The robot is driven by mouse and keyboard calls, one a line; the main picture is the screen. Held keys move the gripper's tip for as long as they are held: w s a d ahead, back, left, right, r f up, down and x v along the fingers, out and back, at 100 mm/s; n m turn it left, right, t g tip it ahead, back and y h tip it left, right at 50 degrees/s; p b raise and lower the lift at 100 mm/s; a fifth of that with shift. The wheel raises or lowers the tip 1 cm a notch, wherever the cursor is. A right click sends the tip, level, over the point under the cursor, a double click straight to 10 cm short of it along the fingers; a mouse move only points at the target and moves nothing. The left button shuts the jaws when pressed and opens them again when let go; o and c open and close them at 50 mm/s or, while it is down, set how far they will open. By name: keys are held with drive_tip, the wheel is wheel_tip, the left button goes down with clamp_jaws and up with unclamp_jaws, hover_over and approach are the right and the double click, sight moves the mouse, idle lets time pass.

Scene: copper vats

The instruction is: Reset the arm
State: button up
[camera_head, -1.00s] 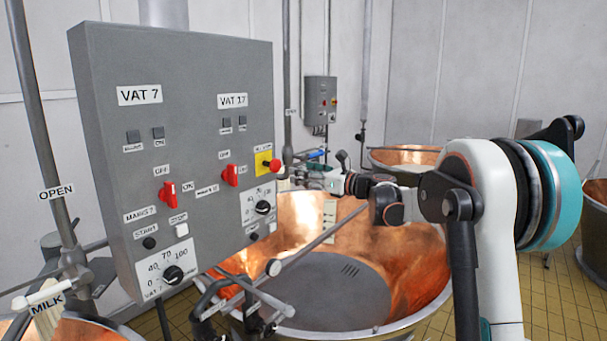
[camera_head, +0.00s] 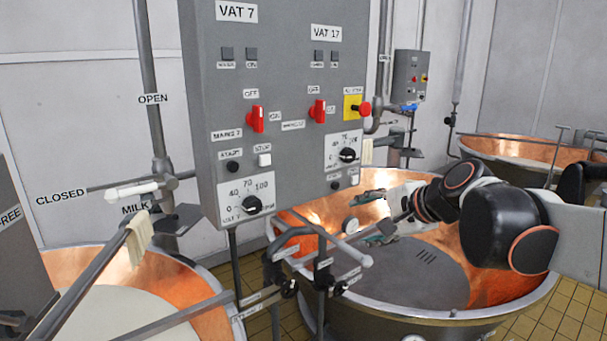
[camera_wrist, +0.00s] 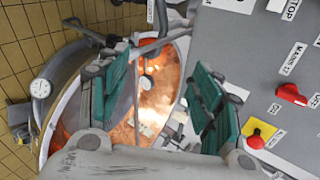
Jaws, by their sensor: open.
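My arm comes in from the right in the head view, over the copper vat (camera_head: 500,280) behind the control panel. My gripper (camera_head: 375,216) points left, to the right of and below the grey control panel (camera_head: 285,130). In the wrist view its two green-padded fingers (camera_wrist: 163,92) stand wide apart with nothing held between them. The copper vat's interior (camera_wrist: 158,75) shows beyond the gap. The panel (camera_wrist: 245,60) appears at the right of the wrist view, tilted, and apart from the fingers as far as I can tell.
The panel carries red switches (camera_head: 256,118), a red button on a yellow plate (camera_head: 352,108) and dials. Pipes and a valve bar (camera_head: 315,227) stand in front of the vat. Another vat (camera_head: 190,273) is at lower left, and one at far right (camera_head: 530,148).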

drive_tip(key=s+d+f+n+g+h+b, duration=0.1)
drive_tip(key=s+f+n+b, duration=0.5)
drive_tip(key=s+f, duration=0.6)
drive_tip(key=s+d+f+n+g+h+b, duration=0.1)
drive_tip(key=s+d+f+n+h+b, duration=0.3)
drive_tip(key=s+f, duration=0.8)
wheel_tip(320, 180, down, 3)
drive_tip(key=n+b, duration=0.2)
drive_tip(key=n, duration=0.1)
drive_tip(key=shift+s+d, duration=0.2)
drive_tip(key=shift+d, duration=0.1)
